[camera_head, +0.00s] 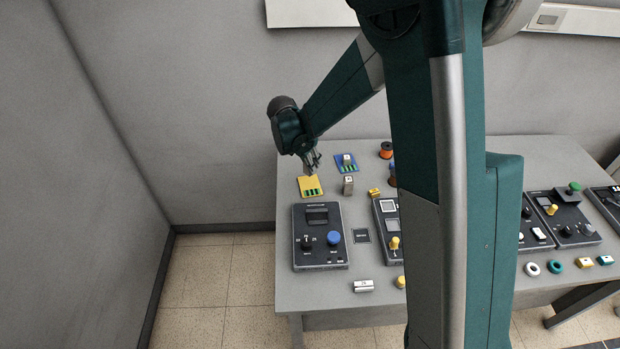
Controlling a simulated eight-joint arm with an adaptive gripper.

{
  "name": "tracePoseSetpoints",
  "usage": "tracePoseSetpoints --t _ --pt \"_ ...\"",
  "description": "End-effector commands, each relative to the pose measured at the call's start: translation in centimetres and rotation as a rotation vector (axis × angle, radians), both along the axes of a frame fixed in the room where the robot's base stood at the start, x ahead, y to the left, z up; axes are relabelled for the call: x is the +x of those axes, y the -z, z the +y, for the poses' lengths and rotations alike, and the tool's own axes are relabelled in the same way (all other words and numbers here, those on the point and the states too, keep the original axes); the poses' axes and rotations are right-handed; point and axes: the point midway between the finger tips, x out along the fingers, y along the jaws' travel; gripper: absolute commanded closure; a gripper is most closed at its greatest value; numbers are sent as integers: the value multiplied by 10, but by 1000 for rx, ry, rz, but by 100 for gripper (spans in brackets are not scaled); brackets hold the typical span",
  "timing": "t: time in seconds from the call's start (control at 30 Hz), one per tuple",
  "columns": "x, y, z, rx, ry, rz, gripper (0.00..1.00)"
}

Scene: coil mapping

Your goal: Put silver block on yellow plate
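The yellow plate (304,182) lies at the back left of the table, with green marks on its front part. My gripper (312,170) points down over the plate's back edge; its fingers are too small to tell whether they are open or shut, and no block is visible in them. A silver block (348,186) stands on the table just right of the yellow plate. Another silver block (347,159) is on the blue plate (339,158) behind it.
A dark control panel (300,255) with a blue knob stands in front of the yellow plate. More panels (565,215) and small rings (532,269) are at the right. An orange-topped spool (386,149) stands at the back. My arm hides the table's middle.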

Motion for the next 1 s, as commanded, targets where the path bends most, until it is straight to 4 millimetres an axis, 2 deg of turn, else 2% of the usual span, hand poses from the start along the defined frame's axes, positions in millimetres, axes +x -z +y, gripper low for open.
tracePoseSetpoints --t 0.1,0.2,0.67,1.0 --pt "0 17 0 0 0 0 95" --pt "0 27 0 0 0 0 95" --pt "0 33 0 0 0 0 95" --pt "0 63 0 0 0 0 95"
